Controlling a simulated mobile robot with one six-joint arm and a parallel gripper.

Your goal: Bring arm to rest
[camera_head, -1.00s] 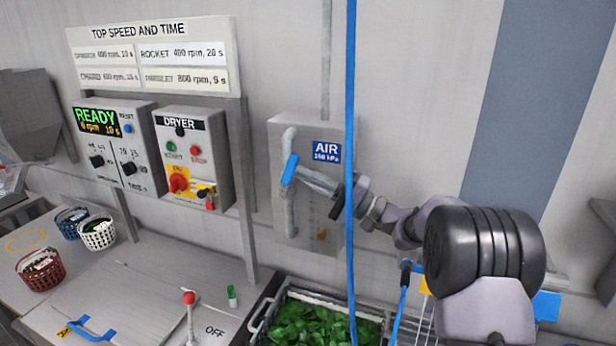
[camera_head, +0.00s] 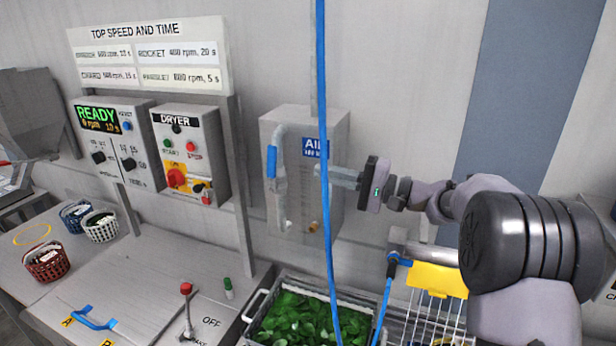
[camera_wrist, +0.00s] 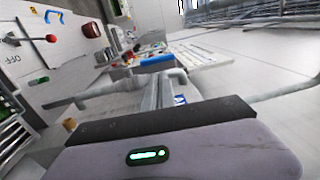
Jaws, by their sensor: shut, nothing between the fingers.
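My gripper (camera_head: 336,173) is in the middle of the head view, in front of the grey air panel (camera_head: 334,215) with the blue AIR sign (camera_head: 315,148). Its fingers are shut and empty, pointing left. A hose passes close to the fingertips in the picture. The blue valve handle (camera_head: 272,161) stands upright on its pipe, to the left of the fingertips and apart from them. In the wrist view my gripper's grey body fills the bottom.
A blue hose (camera_head: 322,90) hangs down past the panel. A crate of greens (camera_head: 251,326) stands below, beside a wire rack (camera_head: 450,315) at right. The dryer box (camera_head: 213,160), a red-knobbed lever (camera_head: 186,289) and several small baskets (camera_head: 101,229) are to the left.

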